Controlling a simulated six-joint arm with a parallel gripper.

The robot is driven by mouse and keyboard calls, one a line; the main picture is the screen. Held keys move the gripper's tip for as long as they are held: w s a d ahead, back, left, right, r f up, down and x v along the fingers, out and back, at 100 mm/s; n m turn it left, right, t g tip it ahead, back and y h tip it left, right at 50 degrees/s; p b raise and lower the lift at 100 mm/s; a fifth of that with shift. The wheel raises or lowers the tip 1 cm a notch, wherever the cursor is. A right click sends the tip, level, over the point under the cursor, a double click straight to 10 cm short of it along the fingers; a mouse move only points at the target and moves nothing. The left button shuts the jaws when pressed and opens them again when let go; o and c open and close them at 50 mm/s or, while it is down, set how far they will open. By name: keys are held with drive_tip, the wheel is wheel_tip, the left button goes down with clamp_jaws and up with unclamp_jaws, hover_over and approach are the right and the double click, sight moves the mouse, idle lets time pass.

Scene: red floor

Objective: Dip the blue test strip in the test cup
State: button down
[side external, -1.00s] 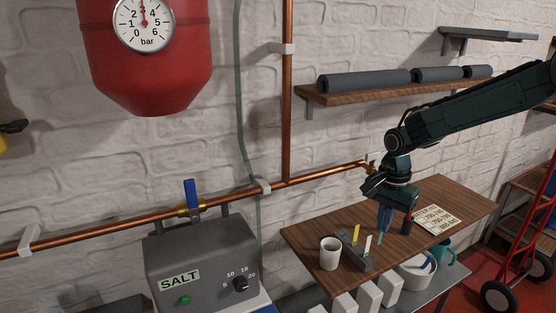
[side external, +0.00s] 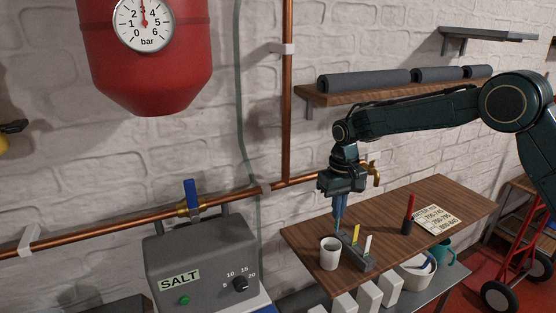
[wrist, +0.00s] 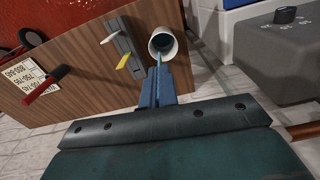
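The white test cup (side external: 330,255) stands near the left front of the wooden table and shows in the wrist view (wrist: 174,57). Its mouth holds dark liquid. My gripper (side external: 340,219) is above the cup, fingers pointing down. In the wrist view its fingers (wrist: 158,82) are closed together on the thin blue test strip (wrist: 158,61), which extends toward the cup's mouth. The strip's tip overlaps the opening there; I cannot tell whether it touches the liquid. A dark rack (side external: 358,258) beside the cup holds a yellow strip (side external: 356,236) and a white strip (side external: 368,245).
A red and black marker-like object (side external: 408,216) stands on the table (side external: 432,200), with a printed card (side external: 437,218) to its right. The grey SALT unit (side external: 205,262) stands to the left. A copper pipe with a brass tap (side external: 374,173) runs behind my gripper.

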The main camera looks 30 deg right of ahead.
sight(332, 241)
drive_tip(key=shift+w+a+n, duration=0.25)
drive_tip(key=shift+a+n, duration=0.05)
drive_tip(key=shift+n, duration=0.2)
drive_tip(key=shift+f, duration=0.3)
drive_tip(key=shift+f, duration=5.45)
wheel_tip(332, 241, up, 10)
drive_tip(key=shift+r, duration=0.25)
idle(0.5)
